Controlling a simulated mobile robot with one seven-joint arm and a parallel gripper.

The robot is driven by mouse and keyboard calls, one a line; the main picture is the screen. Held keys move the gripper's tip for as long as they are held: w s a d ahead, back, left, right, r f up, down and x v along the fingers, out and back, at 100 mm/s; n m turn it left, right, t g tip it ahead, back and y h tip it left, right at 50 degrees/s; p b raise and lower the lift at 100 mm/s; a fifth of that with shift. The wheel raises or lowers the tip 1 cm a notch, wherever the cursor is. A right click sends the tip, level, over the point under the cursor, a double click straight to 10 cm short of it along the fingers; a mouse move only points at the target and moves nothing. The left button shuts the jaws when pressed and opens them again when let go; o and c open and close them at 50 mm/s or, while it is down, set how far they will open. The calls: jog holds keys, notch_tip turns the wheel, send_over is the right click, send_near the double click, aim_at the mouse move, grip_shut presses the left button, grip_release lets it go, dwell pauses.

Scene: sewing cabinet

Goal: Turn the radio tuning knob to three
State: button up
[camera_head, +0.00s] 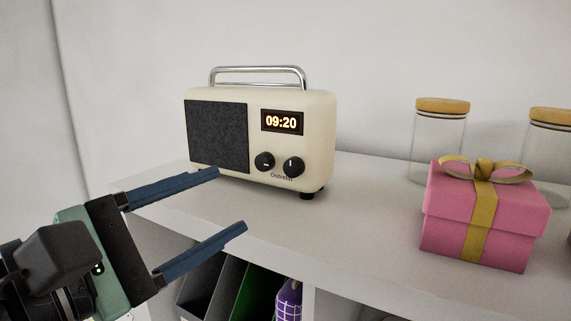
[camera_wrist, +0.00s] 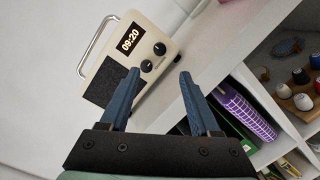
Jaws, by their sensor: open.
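The cream radio (camera_head: 318,130) stands upright on the white shelf top, with a dark speaker grille and a display reading 09:20. Below the display are a smaller left knob (camera_head: 264,161) with a roughly horizontal light mark and a larger right knob (camera_head: 293,166) with a roughly upright mark. No label shows which one is for tuning, and I can read no numbers around them. My gripper (camera_head: 230,200) is open and empty, in front of the radio and apart from it. In the wrist view, the left knob (camera_wrist: 146,65) and right knob (camera_wrist: 159,48) appear tilted, beyond the fingertips (camera_wrist: 159,74).
A pink gift box (camera_head: 452,225) with a gold ribbon sits right of the radio. Two cork-lidded glass jars (camera_head: 437,140) stand behind it. The shelf top (camera_head: 370,190) between radio and box is clear. Compartments below hold folders and a purple item (camera_head: 289,300).

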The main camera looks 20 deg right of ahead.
aim_at(289, 170)
jog(key=p+x, duration=0.4)
jog(key=x, duration=0.6)
jog(key=shift+w+d+r, duration=0.15)
jog(key=shift+w+d, duration=0.1)
jog(key=shift+d, duration=0.05)
jog(key=shift+w+d, duration=0.25)
jog(key=shift+d, duration=0.15)
grip_shut()
